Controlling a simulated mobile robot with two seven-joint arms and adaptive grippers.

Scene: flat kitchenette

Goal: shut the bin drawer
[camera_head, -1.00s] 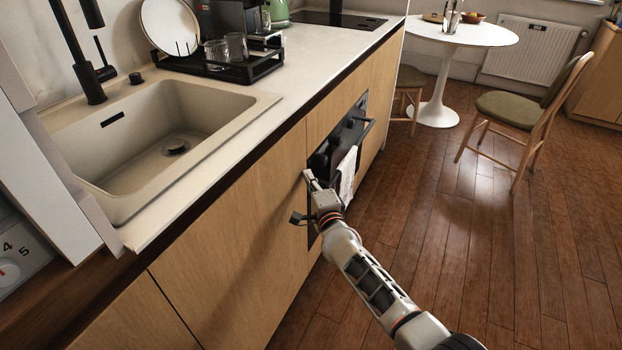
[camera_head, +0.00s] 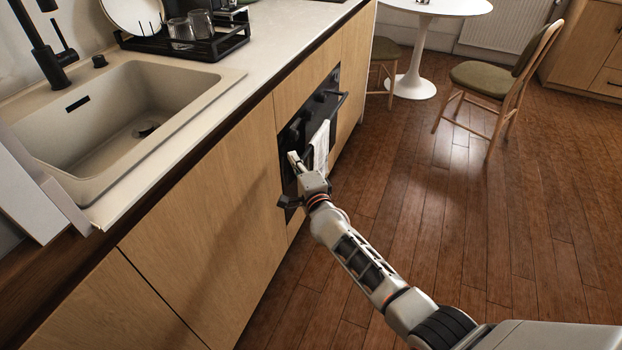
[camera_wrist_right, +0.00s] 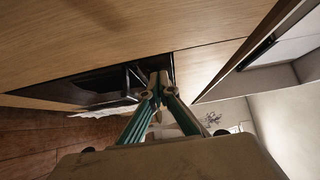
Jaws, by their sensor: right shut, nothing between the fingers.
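The wooden cabinet front below the sink (camera_head: 210,235), the likely bin drawer front, looks flush with its neighbours, with only a thin dark seam at its left edge. No open drawer box shows. My right gripper (camera_head: 293,162) is at the right end of this front, by the oven's left edge. It is shut and empty. In the right wrist view its fingertips (camera_wrist_right: 158,80) meet close to the wooden panels, near a dark recess; whether they touch the wood I cannot tell. My left gripper is out of view.
The black oven (camera_head: 292,145) with a white towel (camera_head: 320,148) on its bar handle is beside the gripper. The counter with the sink (camera_head: 120,115) and dish rack (camera_head: 205,42) is above. The wooden floor at right is clear up to a chair (camera_head: 490,80).

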